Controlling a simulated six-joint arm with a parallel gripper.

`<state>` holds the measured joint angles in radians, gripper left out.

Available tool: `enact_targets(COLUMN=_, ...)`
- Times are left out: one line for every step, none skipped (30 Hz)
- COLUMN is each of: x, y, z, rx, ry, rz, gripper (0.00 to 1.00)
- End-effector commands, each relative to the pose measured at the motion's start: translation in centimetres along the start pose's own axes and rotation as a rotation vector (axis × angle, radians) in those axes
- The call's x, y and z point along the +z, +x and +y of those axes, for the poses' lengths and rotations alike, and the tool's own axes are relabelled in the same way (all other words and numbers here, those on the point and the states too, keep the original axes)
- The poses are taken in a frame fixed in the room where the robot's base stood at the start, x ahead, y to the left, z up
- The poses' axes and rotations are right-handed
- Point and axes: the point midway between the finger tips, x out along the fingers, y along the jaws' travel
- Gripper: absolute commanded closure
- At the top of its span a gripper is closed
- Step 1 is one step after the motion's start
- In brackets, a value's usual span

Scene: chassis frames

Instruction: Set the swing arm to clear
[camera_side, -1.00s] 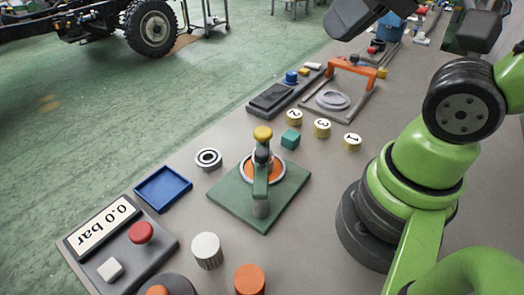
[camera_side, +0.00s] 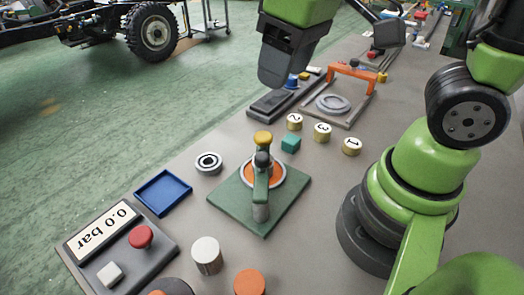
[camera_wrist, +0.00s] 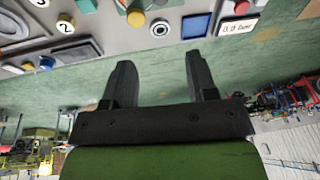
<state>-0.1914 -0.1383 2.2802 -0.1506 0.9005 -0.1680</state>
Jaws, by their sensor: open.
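My gripper (camera_wrist: 160,66) is open and empty. In the side view my gripper (camera_side: 280,75) is in the air, above and beyond the plate.
Numbered brass pieces (camera_side: 322,132) and a teal cube (camera_side: 291,143) lie beyond the plate. A black-and-white ring (camera_side: 208,162), blue tray (camera_side: 163,193) and gauge panel (camera_side: 104,230) are left. White (camera_side: 207,255) and orange (camera_side: 249,281) cylinders are in front. An orange-handled frame (camera_side: 350,72) stands behind.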

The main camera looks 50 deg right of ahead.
Motion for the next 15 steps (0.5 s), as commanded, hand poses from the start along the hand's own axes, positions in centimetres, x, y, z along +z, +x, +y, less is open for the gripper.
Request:
enact_targets(x=-0.4, y=1.5, z=-0.4, rx=0.015, ry=-0.058, rz=-0.061, gripper=0.48)
enact_targets(x=-0.6, y=2.1, z=-0.5, rx=0.022, ry=-0.089, rz=-0.088, gripper=0.48)
enact_targets(x=-0.8, y=3.0, z=-0.7, rx=0.032, ry=-0.128, rz=-0.121, gripper=0.48)
enact_targets(x=-0.8, y=3.6, z=-0.8, rx=0.037, ry=-0.153, rz=-0.143, gripper=0.48)
enact_targets(x=-0.9, y=4.1, z=-1.0, rx=0.042, ry=-0.176, rz=-0.161, gripper=0.48)
enact_targets(x=-1.0, y=4.7, z=-1.1, rx=0.048, ry=-0.202, rz=-0.184, gripper=0.48)
enact_targets(x=-1.0, y=5.1, z=-1.2, rx=0.052, ry=-0.218, rz=-0.196, gripper=0.48)
enact_targets(x=-1.1, y=5.4, z=-1.2, rx=0.054, ry=-0.231, rz=-0.207, gripper=0.48)
enact_targets(x=-1.1, y=5.8, z=-1.3, rx=0.057, ry=-0.245, rz=-0.219, gripper=0.48)
enact_targets(x=-1.1, y=6.0, z=-1.3, rx=0.058, ry=-0.252, rz=-0.225, gripper=0.48)
enact_targets(x=-1.0, y=6.1, z=-1.4, rx=0.059, ry=-0.257, rz=-0.229, gripper=0.48)
enact_targets(x=-1.0, y=6.4, z=-1.3, rx=0.06, ry=-0.261, rz=-0.233, gripper=0.48)
enact_targets(x=-1.0, y=6.6, z=-1.3, rx=0.061, ry=-0.263, rz=-0.234, gripper=0.48)
enact_targets(x=-0.9, y=6.8, z=-1.3, rx=0.061, ry=-0.263, rz=-0.234, gripper=0.48)
enact_targets(x=-0.8, y=7.2, z=-1.2, rx=0.061, ry=-0.262, rz=-0.235, gripper=0.48)
